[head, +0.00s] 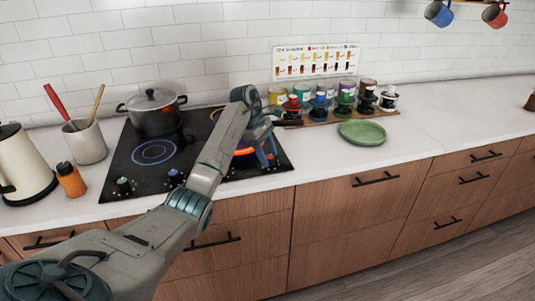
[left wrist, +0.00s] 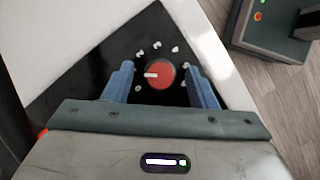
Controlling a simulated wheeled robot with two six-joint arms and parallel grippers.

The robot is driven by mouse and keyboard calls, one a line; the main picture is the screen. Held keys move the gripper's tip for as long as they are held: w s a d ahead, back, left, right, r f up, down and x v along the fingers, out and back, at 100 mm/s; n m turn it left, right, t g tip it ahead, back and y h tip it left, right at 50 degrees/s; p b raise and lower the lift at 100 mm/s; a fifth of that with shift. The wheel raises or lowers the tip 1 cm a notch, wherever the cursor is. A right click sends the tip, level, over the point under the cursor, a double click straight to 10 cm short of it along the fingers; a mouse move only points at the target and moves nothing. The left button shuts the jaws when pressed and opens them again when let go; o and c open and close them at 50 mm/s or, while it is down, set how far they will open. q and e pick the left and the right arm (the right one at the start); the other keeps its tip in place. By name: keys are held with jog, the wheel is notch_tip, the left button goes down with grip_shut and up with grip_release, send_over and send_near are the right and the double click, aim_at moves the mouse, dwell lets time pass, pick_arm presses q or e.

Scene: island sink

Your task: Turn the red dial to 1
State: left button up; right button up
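The red dial (left wrist: 160,75) sits on the black cooktop's corner in the left wrist view, with its white pointer mark toward the left and small white marks around it. I cannot read those marks. My left gripper (left wrist: 158,80) is open, its two blue fingers on either side of the dial with gaps showing. My right gripper is not in view.
A steel pot (head: 156,117) stands at the back.

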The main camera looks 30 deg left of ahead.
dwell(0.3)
pick_arm(q)
jog(key=shift+a+r+p, duration=0.15)
jog(key=shift+r+p, duration=0.4)
jog(key=p+v, duration=0.8)
jog(key=v, duration=0.1)
jog(key=shift+r, duration=0.3)
jog(key=shift+a, duration=0.15)
